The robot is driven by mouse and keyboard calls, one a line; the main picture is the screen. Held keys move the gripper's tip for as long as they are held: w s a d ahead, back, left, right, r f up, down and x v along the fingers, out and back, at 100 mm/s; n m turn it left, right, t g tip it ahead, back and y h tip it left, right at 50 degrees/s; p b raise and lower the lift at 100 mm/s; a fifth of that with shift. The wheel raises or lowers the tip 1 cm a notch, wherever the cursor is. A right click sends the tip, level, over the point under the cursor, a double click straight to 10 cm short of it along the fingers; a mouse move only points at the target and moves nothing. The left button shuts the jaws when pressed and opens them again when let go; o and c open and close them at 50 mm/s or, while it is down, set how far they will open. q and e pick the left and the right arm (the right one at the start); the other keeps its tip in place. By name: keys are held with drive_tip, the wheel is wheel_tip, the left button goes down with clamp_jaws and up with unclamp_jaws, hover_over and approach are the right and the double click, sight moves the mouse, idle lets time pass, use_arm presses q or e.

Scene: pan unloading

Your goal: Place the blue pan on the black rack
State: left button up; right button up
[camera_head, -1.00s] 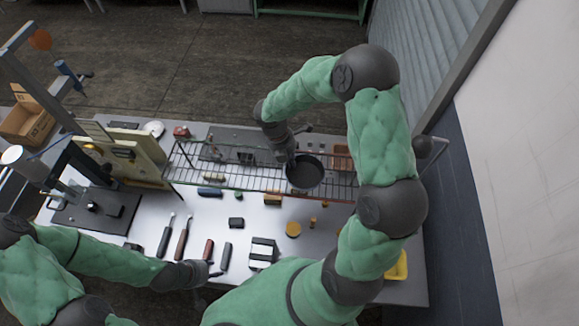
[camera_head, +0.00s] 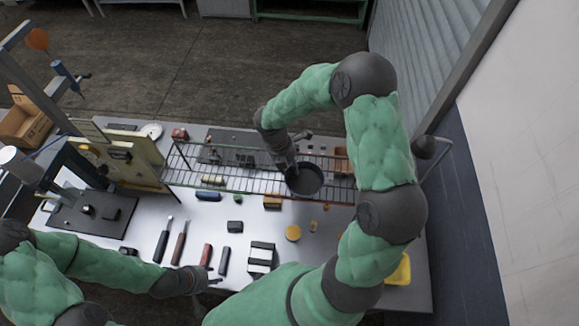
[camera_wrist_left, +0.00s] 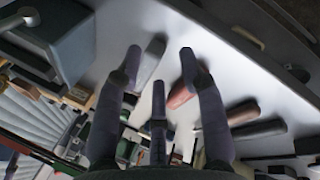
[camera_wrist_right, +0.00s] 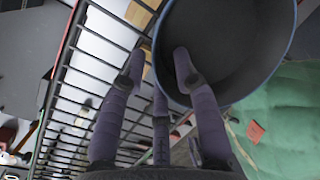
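The dark pan with a blue rim (camera_head: 308,182) is over the right part of the black wire rack (camera_head: 231,183). I cannot tell whether its whole base rests on the wires. In the right wrist view the pan (camera_wrist_right: 235,45) fills the upper right. My right gripper (camera_head: 290,168) is at the pan's left edge. In the right wrist view its fingers (camera_wrist_right: 160,62) stand apart, one over the pan's inside and one outside the rim. My left gripper (camera_head: 212,281) is low over the table's front, open and empty, and its spread fingers show in the left wrist view (camera_wrist_left: 160,55).
Several handled tools, including a red one (camera_head: 206,255), lie on the white table near the left gripper. A black-and-silver block (camera_head: 261,257) and a yellow round piece (camera_head: 293,233) lie in front of the rack. A yellow panel (camera_head: 125,160) stands at its left end.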

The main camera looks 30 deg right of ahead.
drive_tip(key=v, duration=1.2)
drive_tip(key=shift+b, duration=0.4)
drive_tip(key=shift+r, duration=0.1)
